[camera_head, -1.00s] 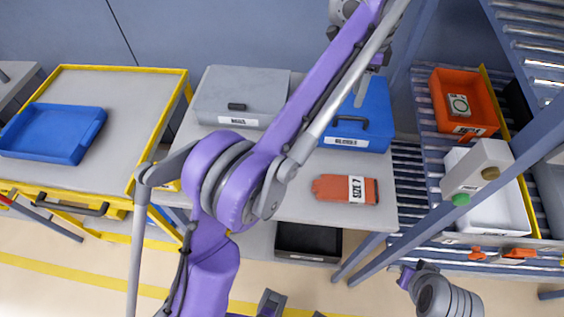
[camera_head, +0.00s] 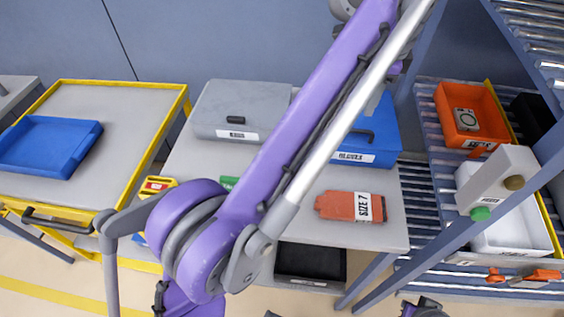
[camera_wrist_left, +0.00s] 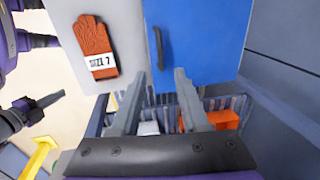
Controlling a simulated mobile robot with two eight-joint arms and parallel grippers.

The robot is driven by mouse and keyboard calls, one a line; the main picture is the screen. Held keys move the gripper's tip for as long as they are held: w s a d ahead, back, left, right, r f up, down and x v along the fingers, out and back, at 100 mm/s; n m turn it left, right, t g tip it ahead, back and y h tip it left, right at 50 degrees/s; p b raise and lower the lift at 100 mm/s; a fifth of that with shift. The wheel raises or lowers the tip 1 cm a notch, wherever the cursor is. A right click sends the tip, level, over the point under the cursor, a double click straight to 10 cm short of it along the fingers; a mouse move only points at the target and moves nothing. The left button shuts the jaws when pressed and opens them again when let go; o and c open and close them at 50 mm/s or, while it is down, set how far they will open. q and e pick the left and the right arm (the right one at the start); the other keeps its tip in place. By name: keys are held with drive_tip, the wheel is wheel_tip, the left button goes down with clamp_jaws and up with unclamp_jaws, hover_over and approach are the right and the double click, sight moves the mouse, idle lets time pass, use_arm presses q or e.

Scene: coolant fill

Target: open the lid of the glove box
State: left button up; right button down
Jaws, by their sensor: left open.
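The blue box (camera_head: 383,130), with a dark handle and a white label too small to read surely, stands on the grey table; I take it as the glove box. Its lid looks shut. In the left wrist view the blue lid (camera_wrist_left: 205,40) and its dark handle (camera_wrist_left: 158,48) lie just beyond my left gripper (camera_wrist_left: 159,80). That gripper is open and empty, its fingertips apart from the handle. In the head view my left arm hides part of the box and its fingertips are unclear. Part of my right arm's end shows at the left wrist view's left edge; its jaws are unclear.
An orange glove (camera_head: 340,206) marked SIZE 7 lies in front of the box. A grey box (camera_head: 240,105) stands left of it. At right, a roller rack (camera_head: 415,190) holds an orange bin (camera_head: 482,103) and a white bin (camera_head: 500,238). A rack post stands close by.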

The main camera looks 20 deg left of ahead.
use_arm(q)
drive_tip(key=s+a+f+n+t+p, duration=0.1)
drive_tip(key=s+a+f+n+p, duration=0.3)
drive_tip(key=s, duration=0.4)
drive_tip(key=s+a+f+n+t+p, duration=0.2)
drive_tip(key=s+a+f+n+p, duration=0.3)
drive_tip(key=s+a+n+p, duration=0.2)
drive_tip(key=shift+s+n+t+h, duration=0.3)
drive_tip(key=shift+s+n, duration=0.5)
drive_tip(key=shift+s, duration=0.5)
use_arm(e)
drive_tip(key=w+r, duration=0.2)
drive_tip(key=r, duration=0.5)
drive_tip(key=w+r+t, duration=0.1)
drive_tip(key=w+r, duration=0.1)
drive_tip(key=r, duration=0.5)
drive_tip(key=shift+w+r, duration=0.15)
drive_tip(key=shift+w, duration=0.15)
use_arm(q)
drive_tip(key=shift+a, duration=0.1)
